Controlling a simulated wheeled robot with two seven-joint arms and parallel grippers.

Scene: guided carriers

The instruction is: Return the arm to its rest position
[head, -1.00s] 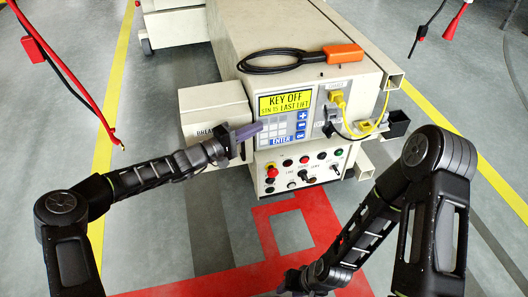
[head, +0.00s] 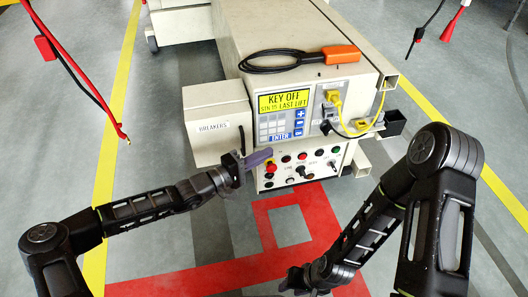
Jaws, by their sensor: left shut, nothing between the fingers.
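My left arm reaches in from the left in the head view. Its gripper (head: 252,160) is shut and empty, just in front of the carrier's lower left panel, beside the red knob. Whether its tip touches the panel I cannot tell. My right gripper (head: 300,280) is low at the bottom middle, over the floor, and its fingers are too dark and small to read. The carrier's control face has a yellow display (head: 285,101) reading KEY OFF, STN 15 LAST LIFT, and a keypad (head: 273,128) below it.
The button panel (head: 300,167) holds several knobs and buttons. A breakers box (head: 218,120) juts out at left. An orange-handled device (head: 341,54) with black cable lies on top. Red and black cables hang at the sides. Red floor marking (head: 225,272) lies in front, with open floor around it.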

